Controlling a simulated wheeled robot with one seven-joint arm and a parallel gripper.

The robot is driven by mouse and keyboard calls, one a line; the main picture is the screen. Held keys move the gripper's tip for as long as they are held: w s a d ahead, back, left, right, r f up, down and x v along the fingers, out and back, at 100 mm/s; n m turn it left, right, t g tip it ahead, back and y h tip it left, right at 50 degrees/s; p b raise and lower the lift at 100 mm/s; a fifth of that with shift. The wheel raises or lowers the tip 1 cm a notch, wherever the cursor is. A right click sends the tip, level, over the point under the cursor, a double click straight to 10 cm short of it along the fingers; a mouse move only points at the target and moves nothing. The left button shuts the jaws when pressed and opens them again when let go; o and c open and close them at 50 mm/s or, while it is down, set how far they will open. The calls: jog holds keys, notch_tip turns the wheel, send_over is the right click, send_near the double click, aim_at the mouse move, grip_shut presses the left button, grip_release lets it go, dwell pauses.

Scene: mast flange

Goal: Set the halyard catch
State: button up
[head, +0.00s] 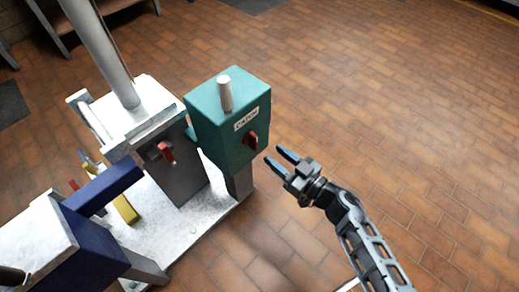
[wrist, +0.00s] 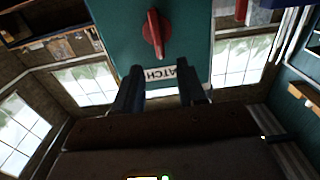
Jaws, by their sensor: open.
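A teal box (head: 222,118) with a white label (head: 247,119) and a red knob (head: 251,140) on its front stands on a grey post. The label's visible letters in the wrist view read "ATCH". My gripper (head: 274,156) is open and empty, just right of the box, with its blue fingers pointing toward the knob face. In the wrist view, the red knob (wrist: 153,35) lies ahead of the fingers, its long axis nearly upright in the picture.
A grey box (head: 175,160) with another red knob (head: 166,152) and a tall pole (head: 103,50) stands left of the teal box. A blue beam (head: 103,187) and a yellow piece (head: 125,209) are further left. The tiled floor at right is clear.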

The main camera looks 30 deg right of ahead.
aim_at(257, 141)
jog(key=shift+b+x, duration=0.9)
jog(key=shift+x, duration=3.05)
jog(key=shift+f, duration=0.1)
grip_shut()
